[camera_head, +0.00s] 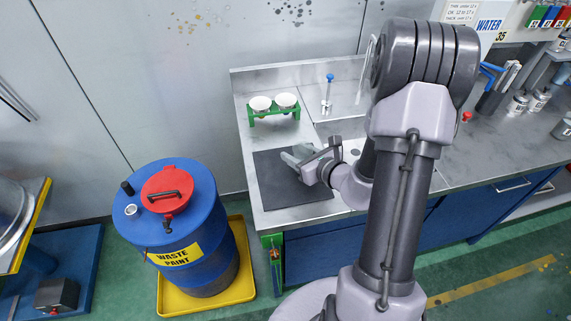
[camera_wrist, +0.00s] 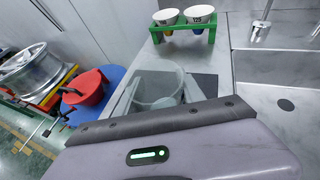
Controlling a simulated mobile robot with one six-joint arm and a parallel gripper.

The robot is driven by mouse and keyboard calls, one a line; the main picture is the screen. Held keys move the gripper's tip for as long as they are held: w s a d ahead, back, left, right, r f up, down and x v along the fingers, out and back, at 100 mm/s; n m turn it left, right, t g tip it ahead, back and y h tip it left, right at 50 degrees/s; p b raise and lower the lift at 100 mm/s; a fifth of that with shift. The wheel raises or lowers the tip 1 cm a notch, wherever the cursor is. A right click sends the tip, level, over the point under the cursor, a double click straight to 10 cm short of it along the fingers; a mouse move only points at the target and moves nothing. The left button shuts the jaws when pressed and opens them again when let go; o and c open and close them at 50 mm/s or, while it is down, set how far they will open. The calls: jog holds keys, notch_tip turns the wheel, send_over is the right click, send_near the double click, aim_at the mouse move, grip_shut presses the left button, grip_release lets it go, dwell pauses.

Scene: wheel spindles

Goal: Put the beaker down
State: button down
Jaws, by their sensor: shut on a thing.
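The beaker (camera_wrist: 158,84) is clear and see-through, with its round rim showing in the wrist view just beyond my gripper's body. In the head view it is a faint pale shape (camera_head: 290,157) at the tip of my gripper (camera_head: 305,163). My gripper is shut on the beaker, over the dark square mat (camera_head: 290,198) on the steel counter. I cannot tell whether the beaker's base touches the mat.
A green rack (camera_head: 274,114) with two white cups stands behind the mat. A sink (camera_head: 345,132) and tap (camera_head: 328,95) lie to the right. A blue waste paint drum (camera_head: 170,215) with a red lid stands left of the counter. The mat's front is clear.

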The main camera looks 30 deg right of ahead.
aim_at(286, 167)
jog(key=shift+w+a+f, duration=0.15)
jog(key=shift+w+a, duration=0.75)
jog(key=shift+w, duration=0.1)
jog(key=shift+w+a+f+b, duration=0.1)
jog(key=shift+w+f+b, duration=0.05)
jog(key=shift+f+b, duration=0.7)
jog(key=shift+w+a+f+b, duration=0.1)
jog(key=shift+f+b, duration=0.45)
jog(key=shift+f, duration=0.6)
jog(key=c, duration=0.7)
grip_release()
jog(key=shift+r, duration=0.1)
